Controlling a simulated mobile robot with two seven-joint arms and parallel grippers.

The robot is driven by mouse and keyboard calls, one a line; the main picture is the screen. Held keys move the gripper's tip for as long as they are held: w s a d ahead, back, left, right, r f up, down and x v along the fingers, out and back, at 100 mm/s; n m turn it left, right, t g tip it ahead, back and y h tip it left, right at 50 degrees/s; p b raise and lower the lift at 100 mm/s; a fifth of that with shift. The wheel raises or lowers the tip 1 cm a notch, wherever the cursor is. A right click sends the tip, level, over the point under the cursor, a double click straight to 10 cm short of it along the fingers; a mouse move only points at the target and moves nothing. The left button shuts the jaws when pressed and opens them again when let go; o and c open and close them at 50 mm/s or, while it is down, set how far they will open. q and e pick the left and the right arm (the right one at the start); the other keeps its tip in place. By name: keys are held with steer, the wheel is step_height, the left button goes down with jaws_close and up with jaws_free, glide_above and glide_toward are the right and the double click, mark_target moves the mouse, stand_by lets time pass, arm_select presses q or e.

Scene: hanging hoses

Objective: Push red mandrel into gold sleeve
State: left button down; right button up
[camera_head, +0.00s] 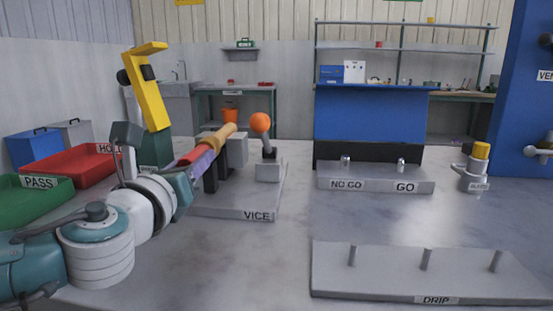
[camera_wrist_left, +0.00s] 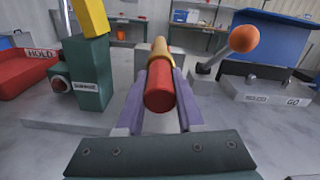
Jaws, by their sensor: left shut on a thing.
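The red mandrel (camera_head: 191,157) is a short rod between the purple fingers of my left gripper (camera_head: 202,163), which is shut on it. In the left wrist view the mandrel's round near end (camera_wrist_left: 159,100) faces the camera between both fingers (camera_wrist_left: 158,92). The gold sleeve (camera_head: 222,135) lies straight ahead of the mandrel, in line with it, at the vice (camera_head: 240,212). It also shows behind the mandrel in the left wrist view (camera_wrist_left: 159,55). The two appear to meet end to end; whether the mandrel's tip is inside the sleeve is hidden. My right gripper is not in view.
A lever with an orange ball (camera_head: 260,122) stands right of the sleeve. A green post with a yellow arm (camera_head: 150,100) rises at left. Red (camera_head: 78,168) and green (camera_head: 35,205) trays lie further left. The bench between the vice and the DRIP plate (camera_head: 420,275) is clear.

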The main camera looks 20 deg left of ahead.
arm_select(q)
steer(key=c, duration=1)
jaws_free()
steer(key=o, duration=0.3)
steer(key=shift+w+r, duration=0.1)
steer(key=shift+w, duration=0.15)
steer(key=shift+o, duration=1.2)
steer(key=shift+s, duration=0.15)
steer(key=shift+s, duration=0.35)
steer(key=p+v, duration=0.1)
steer(key=v, duration=0.8)
steer(key=shift+p, duration=0.35)
